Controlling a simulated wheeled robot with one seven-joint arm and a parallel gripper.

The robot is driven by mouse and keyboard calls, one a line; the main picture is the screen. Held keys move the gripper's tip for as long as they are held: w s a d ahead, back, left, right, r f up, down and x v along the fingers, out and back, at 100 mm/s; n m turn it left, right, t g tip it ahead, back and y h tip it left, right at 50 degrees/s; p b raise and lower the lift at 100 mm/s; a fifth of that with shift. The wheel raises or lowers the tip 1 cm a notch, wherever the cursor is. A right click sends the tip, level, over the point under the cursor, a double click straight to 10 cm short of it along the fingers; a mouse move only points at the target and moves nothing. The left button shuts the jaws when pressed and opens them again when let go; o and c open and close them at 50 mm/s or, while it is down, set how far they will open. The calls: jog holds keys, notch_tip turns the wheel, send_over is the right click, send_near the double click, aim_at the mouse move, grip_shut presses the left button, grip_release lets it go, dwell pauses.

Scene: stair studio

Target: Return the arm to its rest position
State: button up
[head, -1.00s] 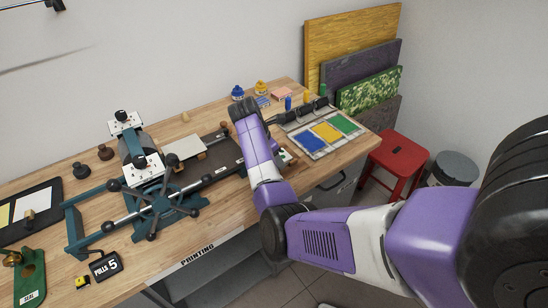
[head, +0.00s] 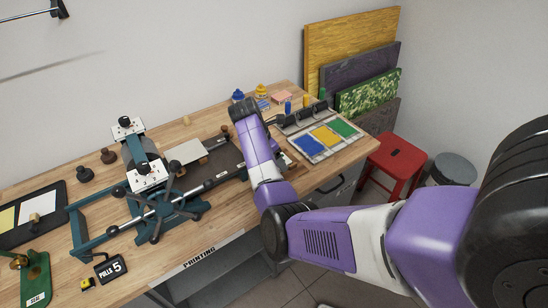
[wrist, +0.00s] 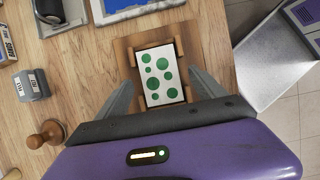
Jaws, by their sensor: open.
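My gripper (wrist: 163,84) shows in the wrist view with its two grey fingers spread apart and nothing held between them. Below and between the fingers lies a white card with green dots (wrist: 160,74), on a wooden holder (wrist: 124,48) with side rails. The fingers look apart from the card; how high they are above it I cannot tell. In the head view my purple arm reaches over the right part of the bench, and my gripper is hidden behind it.
The wooden bench (head: 228,212) carries a printing press (head: 155,212) left of my arm. A colour tray (head: 325,139) lies to the right of it. A wooden-knobbed stamp (wrist: 45,134) is left of my gripper. A red stool (head: 394,155) stands beside the bench.

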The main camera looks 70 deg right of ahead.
jog(key=shift+r+p, duration=0.45)
jog(key=shift+r, duration=2.55)
jog(key=shift+s, duration=0.1)
